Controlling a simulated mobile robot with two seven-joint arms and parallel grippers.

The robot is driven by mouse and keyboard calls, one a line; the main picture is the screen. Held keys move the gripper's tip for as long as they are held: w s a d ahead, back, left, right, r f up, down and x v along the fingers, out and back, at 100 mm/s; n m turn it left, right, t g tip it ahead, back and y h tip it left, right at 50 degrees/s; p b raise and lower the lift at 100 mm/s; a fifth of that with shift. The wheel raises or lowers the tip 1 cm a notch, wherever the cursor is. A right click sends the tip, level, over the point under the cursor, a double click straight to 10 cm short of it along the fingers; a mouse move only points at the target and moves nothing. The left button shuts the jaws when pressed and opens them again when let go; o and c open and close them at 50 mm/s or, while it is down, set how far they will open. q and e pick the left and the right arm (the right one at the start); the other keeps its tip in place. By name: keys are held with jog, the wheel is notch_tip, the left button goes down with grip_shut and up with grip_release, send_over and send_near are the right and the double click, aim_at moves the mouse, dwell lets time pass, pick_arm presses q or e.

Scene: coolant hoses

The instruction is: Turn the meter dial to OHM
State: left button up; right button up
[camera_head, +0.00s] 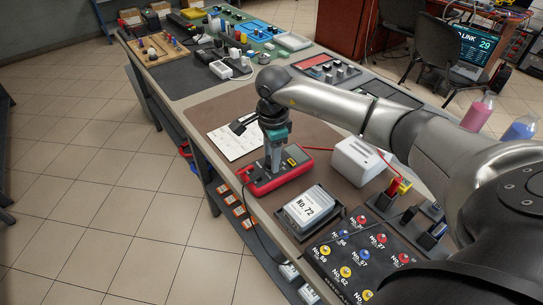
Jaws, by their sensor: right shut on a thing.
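The red meter (263,185) lies on the brown mat of the workbench. Its grey screen (292,155) faces up. My right gripper (272,170) comes down over the meter's near part, pointing downward. It is shut on the meter dial, which the fingers hide, so I cannot read the dial's setting. My left gripper does not show in this view.
A box marked No. 72 (309,208) stands close to the meter, at its near right. A white box (357,159) is to its right. A paper sheet (233,142) lies behind. A black panel (345,262) with several coloured knobs is at the front.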

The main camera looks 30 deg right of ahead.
grip_shut()
jog(key=shift+m, duration=0.3)
jog(key=m+p, duration=0.1)
jog(key=m, duration=0.2)
jog(key=shift+w+r+m, duration=0.1)
jog(key=shift+m, duration=0.2)
jog(key=m+p, duration=0.1)
jog(key=m, duration=0.2)
jog(key=shift+m, duration=0.3)
jog(key=m+p, duration=0.1)
jog(key=m, duration=0.3)
jog(key=shift+h+p, duration=0.3)
jog(key=shift+w+m+g+p, duration=0.1)
jog(key=shift+m+g+p, duration=0.35)
jog(key=shift+m, duration=1.65)
